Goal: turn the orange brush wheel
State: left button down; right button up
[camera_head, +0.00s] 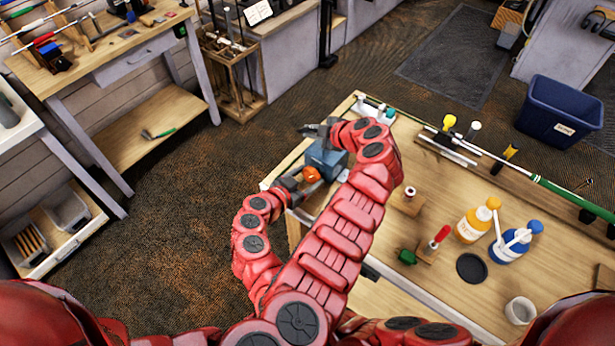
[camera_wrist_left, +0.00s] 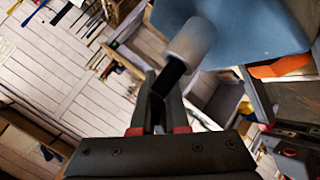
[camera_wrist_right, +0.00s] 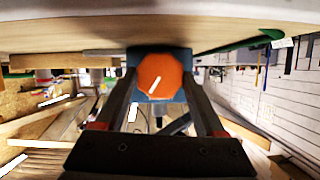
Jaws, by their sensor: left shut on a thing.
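The orange brush wheel (camera_head: 311,174) sits on the near side of the blue machine (camera_head: 326,158) at the workbench's left corner. My right gripper (camera_head: 298,181) is at the wheel. In the right wrist view the wheel (camera_wrist_right: 160,76) is straight ahead, with a pale mark on its face, and the open fingers stand on either side of it. My left gripper (camera_head: 307,130) is behind the blue machine. The handle's far end is hidden.
My two arms cross in front of the workbench (camera_head: 450,205). On it are a yellow bottle (camera_head: 472,226), a blue bottle (camera_head: 510,246), a black disc (camera_head: 472,268) and a green-gripped club (camera_head: 560,191). A blue bin (camera_head: 555,108) stands beyond. Carpet on the left is clear.

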jog(key=c, duration=0.5)
jog(key=shift+c, duration=0.2)
jog(key=shift+f, duration=0.1)
jog(key=m, duration=0.1)
jog(key=m+t+y, duration=0.1)
jog(key=m, duration=0.1)
jog(key=shift+s+d+y, duration=0.15)
jog(key=shift+d+y, duration=0.05)
jog(key=shift+y, duration=0.1)
jog(key=shift+m+t+y, duration=0.5)
jog(key=shift+m+t, duration=0.2)
jog(key=shift+m, duration=0.4)
jog(key=o, duration=1.3)
jog(key=shift+o, duration=0.2)
